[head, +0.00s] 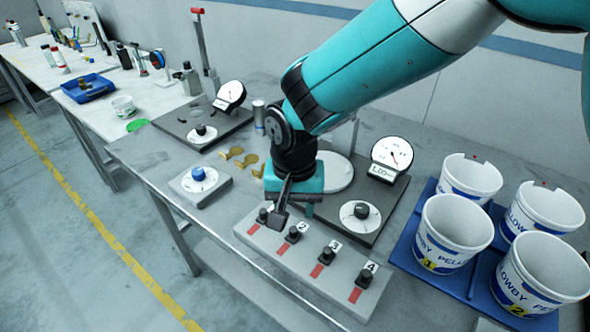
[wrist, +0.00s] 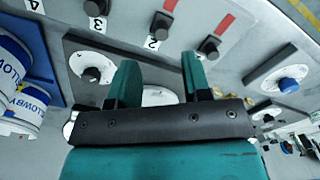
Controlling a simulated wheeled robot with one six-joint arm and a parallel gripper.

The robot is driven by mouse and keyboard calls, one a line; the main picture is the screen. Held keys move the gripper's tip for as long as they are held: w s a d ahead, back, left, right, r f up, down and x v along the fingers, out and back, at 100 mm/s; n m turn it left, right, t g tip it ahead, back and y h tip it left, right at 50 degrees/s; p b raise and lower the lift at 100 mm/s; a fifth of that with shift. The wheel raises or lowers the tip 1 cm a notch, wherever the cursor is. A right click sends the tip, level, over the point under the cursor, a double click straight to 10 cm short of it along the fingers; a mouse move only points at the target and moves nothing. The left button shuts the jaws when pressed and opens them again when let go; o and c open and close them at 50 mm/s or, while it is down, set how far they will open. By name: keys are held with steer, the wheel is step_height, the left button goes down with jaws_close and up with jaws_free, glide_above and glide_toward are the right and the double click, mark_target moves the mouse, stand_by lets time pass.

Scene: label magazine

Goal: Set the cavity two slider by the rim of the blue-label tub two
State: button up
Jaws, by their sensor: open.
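The slider panel (head: 300,262) is a grey block on the bench with black knobs numbered 1 to 4 and red strips in front of them. The cavity two slider (head: 293,236) stands beside the "2" plate; its knob also shows at the top of the wrist view (wrist: 161,25). The blue-label tub two (head: 540,276) is white, with a yellow "2", at the front right of the blue tray. My gripper (head: 296,207) is open above the panel's back edge near sliders 1 and 2. In the wrist view its fingers (wrist: 159,80) are apart, with no object gripped.
Tub one (head: 452,235) and two rear tubs share the blue tray (head: 408,254). A dial gauge stand (head: 385,222) with a black knob is right of my gripper. A blue-knob block (head: 200,184) and brass pieces (head: 240,157) lie left. Bare bench shows around the panel.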

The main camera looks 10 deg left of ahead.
mark_target(295, 228)
step_height(295, 228, up, 11)
steer(key=b, duration=0.1)
stand_by(0.3)
steer(key=s+d+r+n+y, duration=0.2)
steer(key=s+d+r+n, duration=0.15)
steer(key=d, duration=0.75)
steer(key=s+d+n+y, duration=0.2)
steer(key=s+d, duration=0.6)
steer(key=s, duration=0.4)
steer(key=shift+r+n, duration=0.15)
steer(key=shift+n, duration=0.4)
steer(key=shift+d, duration=0.1)
stand_by(1.7)
